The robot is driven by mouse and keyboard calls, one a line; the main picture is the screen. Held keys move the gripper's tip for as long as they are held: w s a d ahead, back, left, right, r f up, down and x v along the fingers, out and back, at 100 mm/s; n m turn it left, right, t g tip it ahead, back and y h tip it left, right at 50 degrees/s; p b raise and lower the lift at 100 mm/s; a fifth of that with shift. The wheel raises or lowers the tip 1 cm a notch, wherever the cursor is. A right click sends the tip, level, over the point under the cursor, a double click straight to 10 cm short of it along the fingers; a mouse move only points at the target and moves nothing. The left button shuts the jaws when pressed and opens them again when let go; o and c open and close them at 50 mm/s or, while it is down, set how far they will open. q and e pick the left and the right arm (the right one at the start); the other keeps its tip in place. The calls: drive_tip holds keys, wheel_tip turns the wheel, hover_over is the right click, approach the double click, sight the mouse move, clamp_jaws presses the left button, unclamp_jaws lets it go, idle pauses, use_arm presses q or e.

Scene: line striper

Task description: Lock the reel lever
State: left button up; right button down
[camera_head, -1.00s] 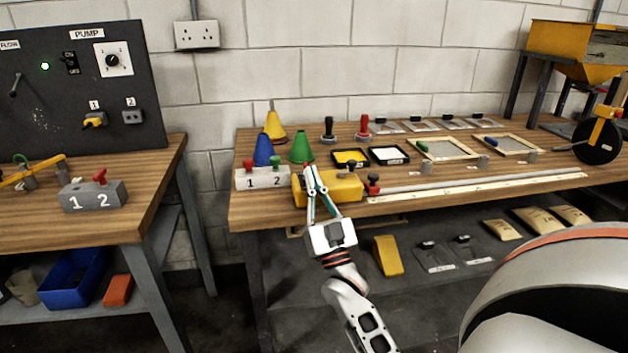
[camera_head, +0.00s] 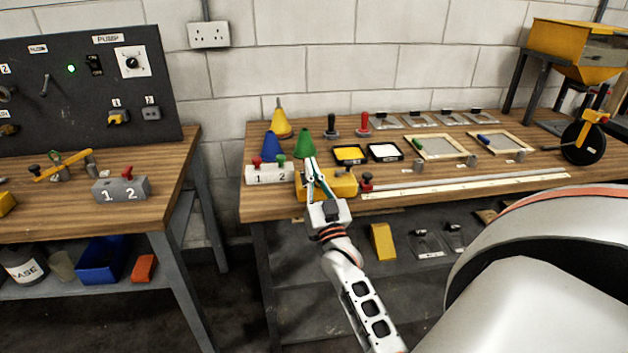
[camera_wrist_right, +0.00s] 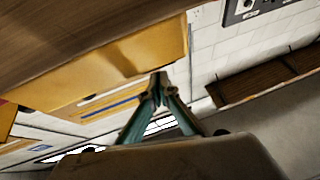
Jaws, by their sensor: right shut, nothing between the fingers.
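A yellow box-shaped body (camera_head: 343,187), which I take to be the reel, sits at the front edge of the right bench. In the right wrist view the fingertips (camera_wrist_right: 160,82) are together close to the yellow body (camera_wrist_right: 120,60); contact is unclear. My left gripper is not in view.
A white block marked 1 and 2 (camera_head: 270,174) stands just left of the yellow body, with coloured cones (camera_head: 304,145) behind. A long pale rail (camera_head: 470,187) runs right along the front edge. The left bench holds a grey block (camera_head: 121,189). A gap separates the benches.

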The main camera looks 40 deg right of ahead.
drive_tip(key=v, duration=1.2)
drive_tip(key=shift+r, duration=0.1)
drive_tip(key=s+a+f+n+g+y, duration=0.3)
drive_tip(key=a+f+n+g+y, duration=0.35)
drive_tip(key=a+f, duration=0.9)
drive_tip(key=s+a+f+n+g+y, duration=0.3)
drive_tip(key=s+a+f, duration=0.5)
drive_tip(key=s+f, duration=0.5)
drive_tip(key=shift+a+f+g+y, duration=0.2)
drive_tip(key=shift+f+g+y, duration=0.1)
drive_tip(key=shift+g+y, duration=0.75)
